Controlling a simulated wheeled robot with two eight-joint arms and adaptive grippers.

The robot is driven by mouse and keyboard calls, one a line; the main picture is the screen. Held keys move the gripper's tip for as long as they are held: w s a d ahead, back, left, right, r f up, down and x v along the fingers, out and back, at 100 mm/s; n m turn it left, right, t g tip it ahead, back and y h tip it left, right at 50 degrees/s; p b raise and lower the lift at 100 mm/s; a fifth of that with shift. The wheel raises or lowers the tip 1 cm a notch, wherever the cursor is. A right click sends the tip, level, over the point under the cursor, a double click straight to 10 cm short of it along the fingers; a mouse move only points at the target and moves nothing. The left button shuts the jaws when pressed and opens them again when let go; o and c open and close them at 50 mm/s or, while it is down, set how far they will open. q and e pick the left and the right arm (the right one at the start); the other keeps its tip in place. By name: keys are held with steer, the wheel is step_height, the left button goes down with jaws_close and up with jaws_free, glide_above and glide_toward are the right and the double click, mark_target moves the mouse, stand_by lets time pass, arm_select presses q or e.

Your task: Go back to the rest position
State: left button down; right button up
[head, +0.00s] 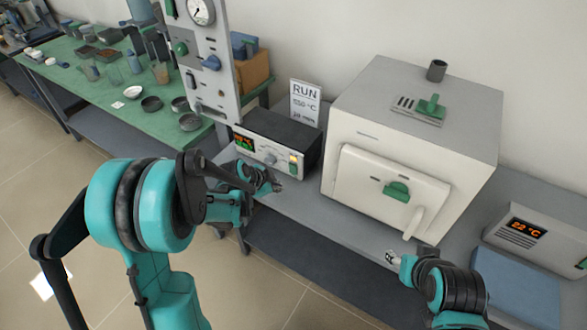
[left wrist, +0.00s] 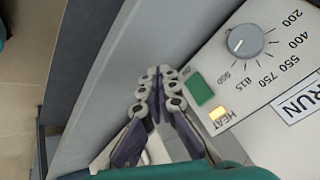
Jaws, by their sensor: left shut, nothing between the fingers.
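My left gripper (head: 274,186) is in front of the controller box (head: 262,150) on the grey bench. In the left wrist view its fingers (left wrist: 157,78) are shut with nothing between them. They point along the bench edge, beside a green switch (left wrist: 201,88) and a lit HEAT lamp (left wrist: 217,113). I cannot tell whether they touch the panel. My right gripper (head: 391,257) is low in front of the white furnace (head: 400,150). It is small in the head view, so its finger state is unclear.
The furnace door is shut, with a green latch (head: 397,190). A second unit (head: 535,235) showing "22 °C" stands at the right. A RUN sign (head: 305,102) stands behind the controller. A green table (head: 90,62) with dishes is at the left. The floor (head: 30,205) is open at left.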

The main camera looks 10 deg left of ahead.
arm_select(q)
steer(key=s+d+r+n+y, duration=0.1)
steer(key=s+r+n, duration=0.4)
steer(key=s+r, duration=0.45)
steer(key=s+r+n+y, duration=0.2)
steer(key=s+n, duration=0.5)
steer(key=s, duration=0.7)
steer(key=shift+s+a+r, duration=0.2)
steer(key=shift+s+r, duration=0.05)
steer(key=shift+r, duration=0.25)
